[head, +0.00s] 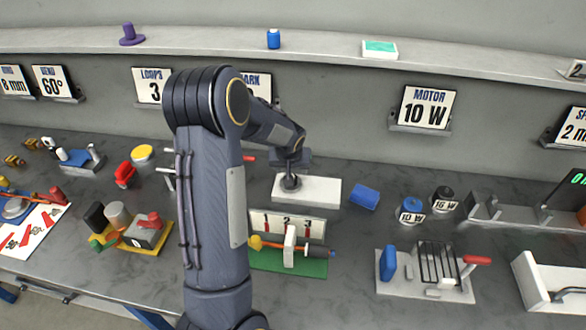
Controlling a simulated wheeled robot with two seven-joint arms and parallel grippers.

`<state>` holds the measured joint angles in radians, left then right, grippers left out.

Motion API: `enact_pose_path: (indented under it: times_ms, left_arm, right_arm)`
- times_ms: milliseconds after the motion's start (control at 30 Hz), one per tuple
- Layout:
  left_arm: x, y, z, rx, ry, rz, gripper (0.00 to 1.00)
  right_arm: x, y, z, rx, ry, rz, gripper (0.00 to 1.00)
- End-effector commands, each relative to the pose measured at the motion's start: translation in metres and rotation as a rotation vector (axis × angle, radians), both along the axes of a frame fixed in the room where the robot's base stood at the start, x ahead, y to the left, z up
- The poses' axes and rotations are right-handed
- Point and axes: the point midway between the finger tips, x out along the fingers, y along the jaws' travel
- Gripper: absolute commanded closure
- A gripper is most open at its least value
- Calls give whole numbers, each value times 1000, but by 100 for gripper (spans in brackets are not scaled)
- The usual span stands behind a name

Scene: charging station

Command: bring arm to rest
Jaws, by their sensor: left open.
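My left arm rises from the bottom of the head view, bends at a high elbow and reaches away over the bench. My left gripper (291,163) is small and dark at its far end, pointing down above a white block (321,190). A dark round piece shows at the block's left part, right under the gripper; I cannot tell whether they touch. The gripper is open, and I see nothing held in it. The forearm hides part of the bench behind it. My right gripper is not in view.
A shelf (330,47) and sign cards, including MOTOR 10 W (427,107), are behind.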

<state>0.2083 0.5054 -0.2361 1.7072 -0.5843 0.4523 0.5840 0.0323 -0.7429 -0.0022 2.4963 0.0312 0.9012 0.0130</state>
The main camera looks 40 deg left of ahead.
Motion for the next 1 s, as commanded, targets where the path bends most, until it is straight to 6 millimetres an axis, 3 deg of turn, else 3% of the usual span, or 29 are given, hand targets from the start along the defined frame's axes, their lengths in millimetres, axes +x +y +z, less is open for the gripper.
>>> enact_pose_path:
  times_ms: [300,367,467,600,733,833,1000]
  left_arm:
    - [-2,-3,9,-3,-7,-1,40]
    - [-6,-7,17,-12,-12,-4,40]
    - [-23,-22,44,-45,-29,-17,40]
    - [-70,-61,95,-128,-61,-71,40]
    - [-126,-107,131,-208,-92,-161,40]
    - [-171,-142,147,-259,-117,-246,40]
    - [-235,-191,154,-320,-154,-385,40]
  right_arm:
    - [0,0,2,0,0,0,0]
    - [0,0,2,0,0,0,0]
    - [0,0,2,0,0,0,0]
    - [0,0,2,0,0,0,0]
    - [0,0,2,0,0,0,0]
    - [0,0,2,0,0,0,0]
    - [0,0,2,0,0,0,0]
